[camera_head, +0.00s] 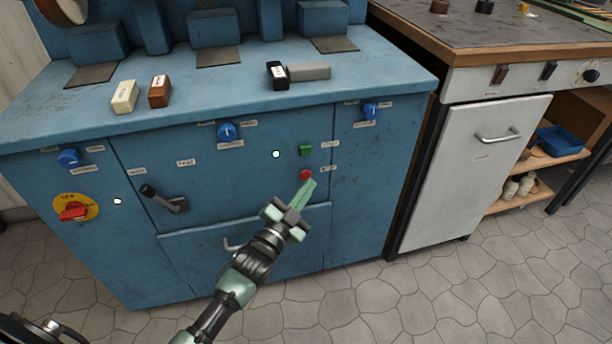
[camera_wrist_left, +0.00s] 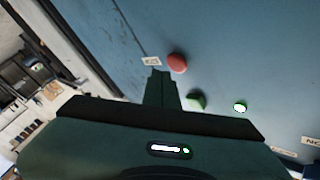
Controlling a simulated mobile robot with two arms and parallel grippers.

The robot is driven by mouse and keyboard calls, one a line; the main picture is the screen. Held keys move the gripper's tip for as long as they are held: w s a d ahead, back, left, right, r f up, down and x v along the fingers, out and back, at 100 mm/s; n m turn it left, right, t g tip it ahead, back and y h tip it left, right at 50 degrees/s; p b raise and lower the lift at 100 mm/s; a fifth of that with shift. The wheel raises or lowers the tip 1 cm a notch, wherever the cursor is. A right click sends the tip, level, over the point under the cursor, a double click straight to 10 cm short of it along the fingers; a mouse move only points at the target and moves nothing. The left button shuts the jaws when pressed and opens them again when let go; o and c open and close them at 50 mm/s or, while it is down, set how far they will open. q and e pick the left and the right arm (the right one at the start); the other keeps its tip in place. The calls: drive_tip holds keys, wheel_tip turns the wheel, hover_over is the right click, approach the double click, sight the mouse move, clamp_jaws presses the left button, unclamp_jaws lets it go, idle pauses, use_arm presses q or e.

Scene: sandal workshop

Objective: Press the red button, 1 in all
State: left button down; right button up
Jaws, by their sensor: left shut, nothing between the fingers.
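In the left wrist view the red button (camera_wrist_left: 177,63) shows just beyond and beside the shut fingers (camera_wrist_left: 161,80). I cannot tell whether the fingertips touch the panel. My right gripper is not in view.
A lit white lamp (camera_head: 276,154) is left of the buttons. A red-and-yellow rotary switch (camera_head: 75,209), blue knobs (camera_head: 227,131) and a black lever (camera_head: 165,199) are on the same front. Blocks, including a grey one (camera_head: 309,72), lie on top. A white cabinet (camera_head: 468,170) stands at right.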

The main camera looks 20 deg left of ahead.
use_arm(q)
drive_tip(key=shift+w+a, duration=0.1)
drive_tip(key=shift+w, duration=0.05)
idle(0.8)
drive_tip(key=shift+w+a, duration=0.15)
drive_tip(key=shift+w, duration=0.05)
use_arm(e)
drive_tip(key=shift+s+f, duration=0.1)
use_arm(q)
drive_tip(key=shift+w+a, duration=0.25)
drive_tip(key=shift+w, duration=0.1)
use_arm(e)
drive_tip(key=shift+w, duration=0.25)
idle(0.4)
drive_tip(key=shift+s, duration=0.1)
use_arm(q)
drive_tip(key=shift+s+d+p, duration=0.5)
drive_tip(key=shift+s, duration=0.2)
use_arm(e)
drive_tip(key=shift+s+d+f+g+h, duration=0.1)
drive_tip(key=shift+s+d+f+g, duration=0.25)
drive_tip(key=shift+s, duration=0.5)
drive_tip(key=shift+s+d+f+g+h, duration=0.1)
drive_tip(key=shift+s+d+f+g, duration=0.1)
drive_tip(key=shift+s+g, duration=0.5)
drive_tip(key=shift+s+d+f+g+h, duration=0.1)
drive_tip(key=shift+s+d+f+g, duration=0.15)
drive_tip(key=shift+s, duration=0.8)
